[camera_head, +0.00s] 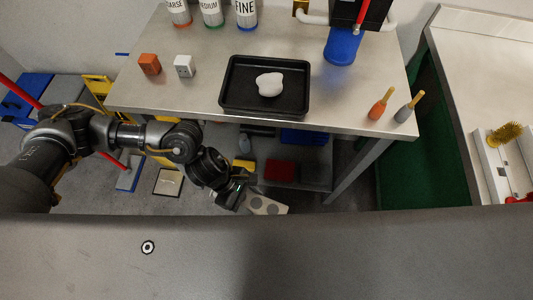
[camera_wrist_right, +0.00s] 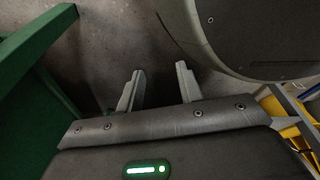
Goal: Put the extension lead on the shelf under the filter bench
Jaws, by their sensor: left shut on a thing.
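The extension lead (camera_head: 268,206), a pale bar with round grey sockets, is held in my left gripper (camera_head: 247,198) in the head view. The gripper is shut on its left end, low in front of the bench. The filter bench (camera_head: 205,98) has a light top. Its lower shelf (camera_head: 262,148) shows beneath the front edge, behind the gripper, partly hidden by the top. My right gripper (camera_wrist_right: 160,88) shows in the right wrist view with its fingers apart and nothing between them, above grey floor.
On the shelf are a red box (camera_head: 279,170), a dark box (camera_head: 315,174), a yellow item (camera_head: 243,165) and blue items (camera_head: 303,136). A black tray (camera_head: 233,103) with a white lump stands on the bench top. A slanting bench leg (camera_head: 352,172) bounds the shelf's right side.

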